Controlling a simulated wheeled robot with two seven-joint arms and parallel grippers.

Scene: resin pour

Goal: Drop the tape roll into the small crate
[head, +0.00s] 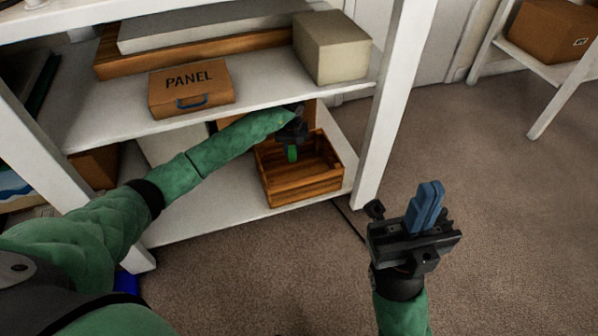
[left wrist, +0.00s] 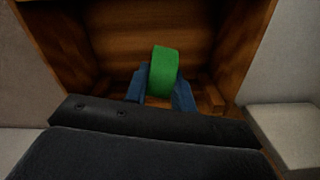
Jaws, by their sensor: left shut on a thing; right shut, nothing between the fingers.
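The green tape roll (left wrist: 165,68) is held between the blue fingers of my left gripper (left wrist: 158,88). In the head view the tape roll (head: 292,153) shows just below my left gripper (head: 293,140), over the left part of the small wooden crate (head: 305,188). In the left wrist view the crate's walls (left wrist: 248,40) rise around the roll. I cannot tell how far the roll is above the crate floor. My right gripper (head: 425,208) is shut and empty, off to the right in front of the shelf.
The crate stands on the lower shelf (head: 215,215) of a white rack. Above it, the upper shelf (head: 270,100) holds a PANEL box (head: 190,87) and a pale box (head: 331,47). A white post (head: 395,100) stands right of the crate. Carpet floor is clear at right.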

